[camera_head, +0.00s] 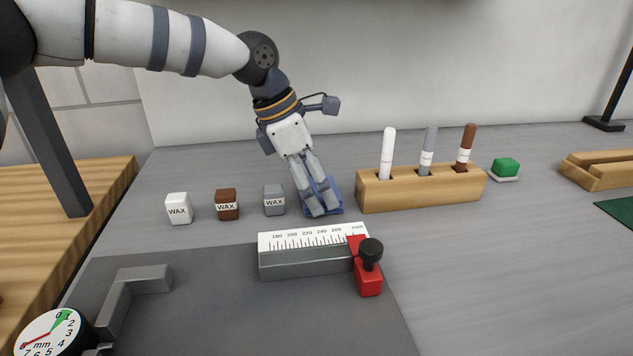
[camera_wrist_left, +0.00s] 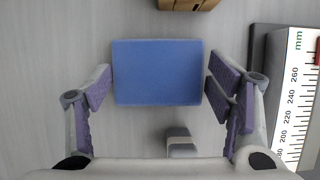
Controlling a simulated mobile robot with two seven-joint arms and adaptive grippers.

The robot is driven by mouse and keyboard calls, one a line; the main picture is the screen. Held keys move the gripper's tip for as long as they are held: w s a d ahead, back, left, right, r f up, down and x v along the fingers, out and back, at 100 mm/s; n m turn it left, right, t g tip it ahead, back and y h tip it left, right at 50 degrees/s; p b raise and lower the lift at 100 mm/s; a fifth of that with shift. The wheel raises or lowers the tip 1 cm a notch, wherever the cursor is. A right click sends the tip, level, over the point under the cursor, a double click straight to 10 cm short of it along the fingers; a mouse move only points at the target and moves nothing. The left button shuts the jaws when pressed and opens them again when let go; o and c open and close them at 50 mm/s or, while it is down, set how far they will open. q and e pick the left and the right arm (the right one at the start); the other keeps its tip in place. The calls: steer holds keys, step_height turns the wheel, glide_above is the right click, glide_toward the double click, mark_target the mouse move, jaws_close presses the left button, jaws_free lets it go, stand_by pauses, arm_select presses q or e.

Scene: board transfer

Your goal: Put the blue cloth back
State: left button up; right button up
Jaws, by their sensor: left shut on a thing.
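The blue cloth (camera_head: 335,198) is a flat rectangular pad at the grey bench's surface, right of the grey wax block and left of the wooden marker holder. It fills the middle of the left wrist view (camera_wrist_left: 157,72). My left gripper (camera_head: 318,210) points down over it and is shut on it, with purple finger pads at its left and right edges in the wrist view. In the head view the fingers partly hide the cloth. My right gripper is not in view.
White (camera_head: 178,209), brown (camera_head: 227,205) and grey (camera_head: 274,200) wax blocks stand left of the gripper. The wooden holder (camera_head: 420,191) with three sticks stands to the right. In front lie a ruler block (camera_head: 305,262) and red clamp (camera_head: 368,280). A green pad (camera_head: 505,167) is further right.

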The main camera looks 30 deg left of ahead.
arm_select(q)
steer(key=shift+f, duration=0.1)
steer(key=o, duration=1.1)
steer(key=shift+r, duration=0.25)
steer(key=v, duration=1.1)
steer(key=shift+s+r+p, duration=0.25)
steer(key=shift+r+p, duration=0.1)
steer(key=shift+p, duration=0.05)
steer(key=shift+a, duration=0.1)
